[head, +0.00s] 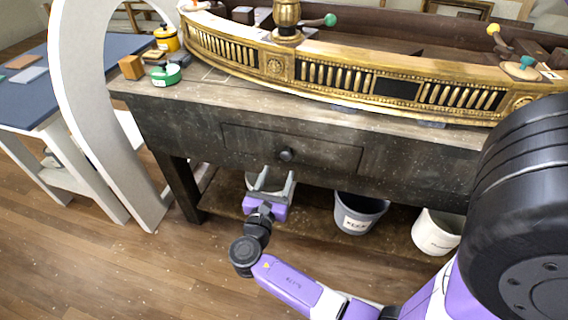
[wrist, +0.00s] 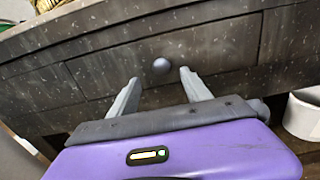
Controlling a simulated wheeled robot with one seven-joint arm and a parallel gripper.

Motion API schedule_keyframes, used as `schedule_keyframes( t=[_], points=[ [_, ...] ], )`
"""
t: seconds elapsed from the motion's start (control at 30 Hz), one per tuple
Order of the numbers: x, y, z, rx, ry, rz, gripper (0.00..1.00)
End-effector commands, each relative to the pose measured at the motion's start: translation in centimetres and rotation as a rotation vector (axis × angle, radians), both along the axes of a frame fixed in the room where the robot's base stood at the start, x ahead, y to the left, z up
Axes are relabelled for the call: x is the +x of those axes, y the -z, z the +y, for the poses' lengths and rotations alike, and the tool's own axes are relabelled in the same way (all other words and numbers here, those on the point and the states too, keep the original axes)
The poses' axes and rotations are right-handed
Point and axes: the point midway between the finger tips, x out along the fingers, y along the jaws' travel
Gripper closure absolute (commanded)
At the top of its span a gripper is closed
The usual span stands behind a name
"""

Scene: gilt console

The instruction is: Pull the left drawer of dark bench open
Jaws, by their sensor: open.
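The dark bench (head: 420,160) is a weathered dark wooden table with a drawer (head: 245,140) in its front, at the left of its apron. The drawer looks shut, flush with the front. Its round dark knob (head: 286,155) sits at the drawer's middle. In the wrist view the knob (wrist: 161,65) shows beyond and between the fingertips. My gripper (head: 272,178) is open and empty, just below and in front of the knob, apart from it. In the wrist view my gripper (wrist: 158,80) points at the drawer front (wrist: 215,50).
A grey bucket (head: 360,212) and a white bucket (head: 437,232) stand on the low shelf under the bench. A white arch (head: 75,100) and a blue-topped table (head: 25,85) are at the left. A gilt console (head: 350,75) stands on top.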

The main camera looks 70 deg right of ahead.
Motion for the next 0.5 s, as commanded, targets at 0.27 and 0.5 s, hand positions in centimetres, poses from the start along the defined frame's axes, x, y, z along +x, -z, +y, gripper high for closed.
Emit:
schedule_keyframes(
  t=[0.27,0.5],
  points=[
    [0.2,-0.2,-3.7,-0.006,0.010,0.005,0.43],
    [0.5,-0.2,-6.8,-0.005,0.006,0.004,0.43]
  ],
)
